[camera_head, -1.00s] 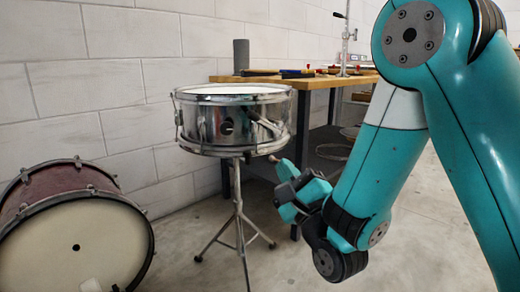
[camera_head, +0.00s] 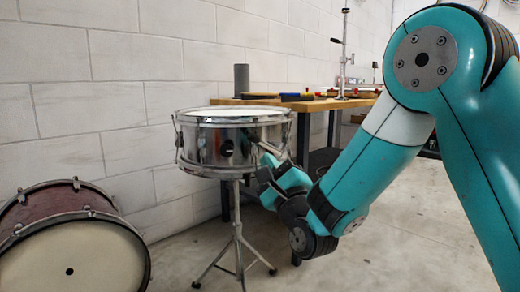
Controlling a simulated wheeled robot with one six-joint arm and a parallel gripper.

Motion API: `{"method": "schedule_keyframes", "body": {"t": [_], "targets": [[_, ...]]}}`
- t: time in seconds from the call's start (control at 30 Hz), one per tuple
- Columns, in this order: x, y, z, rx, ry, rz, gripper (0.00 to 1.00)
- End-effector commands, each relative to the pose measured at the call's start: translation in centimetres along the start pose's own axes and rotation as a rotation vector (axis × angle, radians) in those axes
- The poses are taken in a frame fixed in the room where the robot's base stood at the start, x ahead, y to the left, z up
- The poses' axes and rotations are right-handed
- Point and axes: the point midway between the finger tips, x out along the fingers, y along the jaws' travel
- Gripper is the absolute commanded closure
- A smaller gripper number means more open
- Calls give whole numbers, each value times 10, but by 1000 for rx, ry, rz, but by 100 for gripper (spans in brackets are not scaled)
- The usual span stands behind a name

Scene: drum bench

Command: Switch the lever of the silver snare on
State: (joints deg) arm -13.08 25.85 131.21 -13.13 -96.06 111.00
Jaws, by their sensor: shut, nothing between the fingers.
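The silver snare (camera_head: 212,146) stands on its tripod stand (camera_head: 238,236) left of centre, with a pale drumhead on top and a dark round spot on its front shell. A thin lever (camera_head: 268,149) shows at the right of the shell, partly hidden behind my gripper; I cannot tell its setting. My gripper (camera_head: 263,168) is at the snare's lower right side, shut and empty, with its tips close to the lever. I cannot tell whether they touch it.
A maroon drum (camera_head: 75,240) with a pale head lies on its side at lower left. A wooden bench (camera_head: 330,103) with tools and a grey cylinder (camera_head: 241,79) stands behind the snare. A white block wall is at the left. Floor at the right is clear.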

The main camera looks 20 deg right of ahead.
Motion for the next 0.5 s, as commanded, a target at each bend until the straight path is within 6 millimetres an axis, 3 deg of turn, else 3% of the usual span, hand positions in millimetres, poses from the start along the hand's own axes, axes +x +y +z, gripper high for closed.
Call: {"method": "schedule_keyframes", "body": {"t": [0.23, 0.5], "targets": [[42, -2, 1, -1, 0, 0, 100], [55, 0, 0, -2, 0, 1, 100]]}}
